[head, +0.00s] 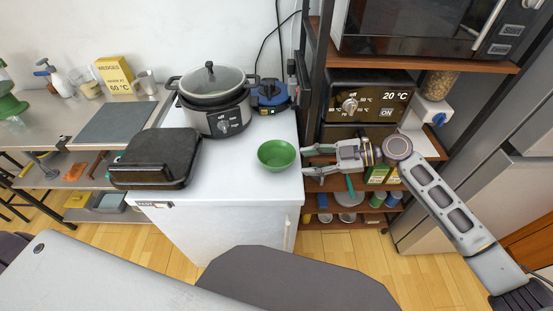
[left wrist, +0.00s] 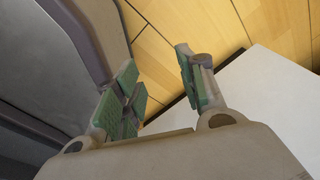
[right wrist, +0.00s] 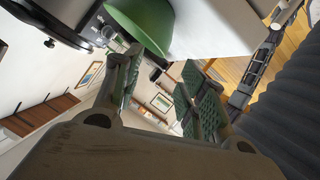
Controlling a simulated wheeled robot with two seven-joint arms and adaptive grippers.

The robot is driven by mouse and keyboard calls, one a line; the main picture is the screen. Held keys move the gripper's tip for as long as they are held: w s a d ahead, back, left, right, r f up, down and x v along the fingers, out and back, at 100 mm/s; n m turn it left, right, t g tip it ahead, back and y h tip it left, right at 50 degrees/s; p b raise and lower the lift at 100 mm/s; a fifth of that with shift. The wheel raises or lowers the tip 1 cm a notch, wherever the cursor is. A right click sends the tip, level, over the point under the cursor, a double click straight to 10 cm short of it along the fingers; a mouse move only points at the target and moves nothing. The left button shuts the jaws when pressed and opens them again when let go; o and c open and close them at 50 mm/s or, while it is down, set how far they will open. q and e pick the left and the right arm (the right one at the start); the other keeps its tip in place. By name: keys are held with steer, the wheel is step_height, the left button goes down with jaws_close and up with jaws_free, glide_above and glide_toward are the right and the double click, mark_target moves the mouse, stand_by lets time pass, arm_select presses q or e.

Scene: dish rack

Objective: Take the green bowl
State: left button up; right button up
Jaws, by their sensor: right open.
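The green bowl (head: 278,155) stands upright on the white counter (head: 240,190), near its right side. In the right wrist view the bowl (right wrist: 146,22) shows at the top, just beyond the fingertips. My right gripper (head: 305,161) is open and empty, just right of the bowl, with its fingers pointing at it; a small gap shows between them in the head view. My left gripper (left wrist: 160,75) is open and empty in the left wrist view, over floor and a white surface edge. It is not seen in the head view.
A slow cooker (head: 222,119) stands behind the bowl, and a black grill (head: 157,157) stands to its left. A blue item (head: 269,97) is at the back. A shelf rack (head: 313,60) with an oven (head: 365,102) stands right of the counter, close behind my right gripper. The counter's front is clear.

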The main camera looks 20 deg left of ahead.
mark_target(286, 164)
steer(key=shift+x, duration=1.2)
steer(key=shift+a+f, duration=0.2)
steer(key=shift+a, duration=0.3)
steer(key=p+x, duration=0.1)
steer(key=x, duration=0.2)
steer(key=shift+s+a+f, duration=0.1)
steer(key=shift+a+f, duration=0.05)
steer(key=shift+a, duration=0.1)
steer(key=shift+a+f, duration=0.1)
steer(key=shift+a, duration=0.3)
steer(key=shift+c, duration=0.7)
steer(key=c, duration=0.7)
arm_select(q)
steer(key=shift+s+a+r, duration=0.1)
steer(key=shift+s+a, duration=0.35)
steer(key=shift+s, duration=0.2)
steer(key=shift+s+a+r, duration=0.1)
steer(key=shift+s+a, duration=0.3)
steer(key=shift+s, duration=0.2)
arm_select(e)
jaws_close()
